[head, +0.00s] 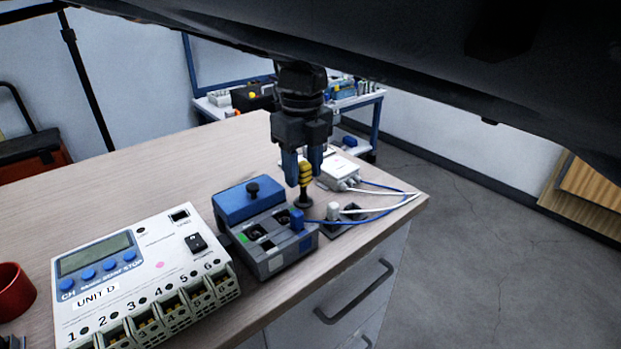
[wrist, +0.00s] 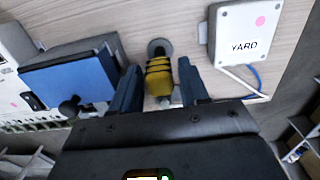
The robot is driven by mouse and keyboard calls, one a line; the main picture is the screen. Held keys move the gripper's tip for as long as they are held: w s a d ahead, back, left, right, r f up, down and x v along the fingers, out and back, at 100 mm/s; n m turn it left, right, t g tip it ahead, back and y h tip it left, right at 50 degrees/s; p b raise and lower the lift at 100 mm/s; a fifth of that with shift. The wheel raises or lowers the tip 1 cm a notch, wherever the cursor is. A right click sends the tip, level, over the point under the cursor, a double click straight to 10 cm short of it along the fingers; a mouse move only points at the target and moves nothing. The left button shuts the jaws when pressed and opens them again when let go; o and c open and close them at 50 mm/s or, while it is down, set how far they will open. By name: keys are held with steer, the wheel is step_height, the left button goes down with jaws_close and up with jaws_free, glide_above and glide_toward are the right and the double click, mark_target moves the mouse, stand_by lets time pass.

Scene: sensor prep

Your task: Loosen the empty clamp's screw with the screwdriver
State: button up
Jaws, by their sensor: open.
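The screwdriver (head: 306,174) has a yellow handle with black bands. It stands upright in a dark round-footed holder near the table's right edge. My gripper (head: 303,181) points down over it, with its blue fingers apart. I cannot tell which clamp is empty.
A blue and grey device (head: 262,225) stands between UNIT D and the screwdriver. A white box marked YARD (wrist: 245,35) with white and blue cables lies right of the screwdriver. A red cup (head: 14,290) is at the left. The table's back left is clear.

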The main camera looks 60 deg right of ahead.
steer(key=shift+a+b, duration=0.1)
steer(key=shift+b, duration=0.3)
stand_by(0.3)
steer(key=c, duration=0.7)
steer(key=shift+c, duration=0.2)
steer(key=shift+r, duration=0.15)
steer(key=shift+r+p, duration=0.3)
steer(key=shift+r, duration=1.05)
